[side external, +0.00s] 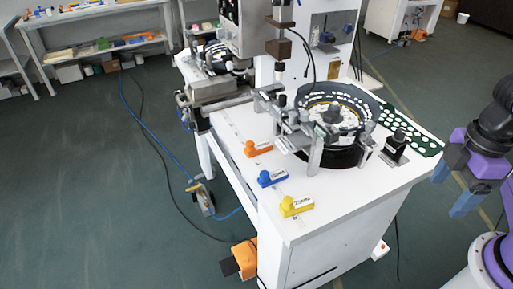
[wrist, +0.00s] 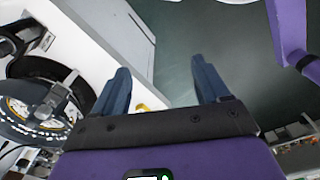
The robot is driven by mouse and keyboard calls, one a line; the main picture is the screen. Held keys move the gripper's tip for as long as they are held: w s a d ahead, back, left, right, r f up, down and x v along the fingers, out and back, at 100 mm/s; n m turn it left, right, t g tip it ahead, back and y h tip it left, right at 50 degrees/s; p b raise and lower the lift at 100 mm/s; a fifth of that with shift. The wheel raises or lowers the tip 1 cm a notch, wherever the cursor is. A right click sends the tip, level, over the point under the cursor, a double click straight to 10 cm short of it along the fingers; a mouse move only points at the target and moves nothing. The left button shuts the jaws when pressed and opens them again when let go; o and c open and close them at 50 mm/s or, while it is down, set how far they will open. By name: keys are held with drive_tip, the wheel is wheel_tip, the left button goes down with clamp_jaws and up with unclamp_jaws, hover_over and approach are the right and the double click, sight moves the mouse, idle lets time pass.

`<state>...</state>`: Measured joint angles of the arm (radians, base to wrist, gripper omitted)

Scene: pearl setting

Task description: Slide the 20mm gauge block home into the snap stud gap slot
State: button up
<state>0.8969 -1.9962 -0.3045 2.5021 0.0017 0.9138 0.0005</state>
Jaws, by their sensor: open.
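Three labelled gauge blocks with knobs lie in a row on the white bench top: an orange one (side external: 258,149), a blue one (side external: 271,178) and a yellow one (side external: 296,206) nearest the front corner. Their labels are too small to read surely, so I cannot tell which is 20mm. The snap stud gap slot is not clearly visible among the metal fixtures (side external: 287,118) beside the bowl. My gripper (side external: 452,192) is open and empty, off the bench's right side. In the wrist view its blue fingers (wrist: 160,66) are spread, with a bit of yellow (wrist: 142,107) showing beyond them.
A round bowl feeder (side external: 350,112) stands on the bench, also seen at left in the wrist view (wrist: 35,118). A black block-like fixture (side external: 395,150) and a green perforated strip (side external: 415,132) are near the right edge. The bench front right is clear.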

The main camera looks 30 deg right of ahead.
drive_tip(key=shift+c, duration=0.5)
drive_tip(key=shift+a, duration=0.1)
drive_tip(key=w+a+r+n, duration=0.2)
drive_tip(key=w+a+r, duration=0.2)
drive_tip(key=w+a, duration=0.75)
drive_tip(key=n, duration=0.4)
hover_over(258, 146)
wheel_tip(258, 146, down, 3)
wheel_tip(258, 146, down, 17)
drive_tip(key=shift+r, duration=0.1)
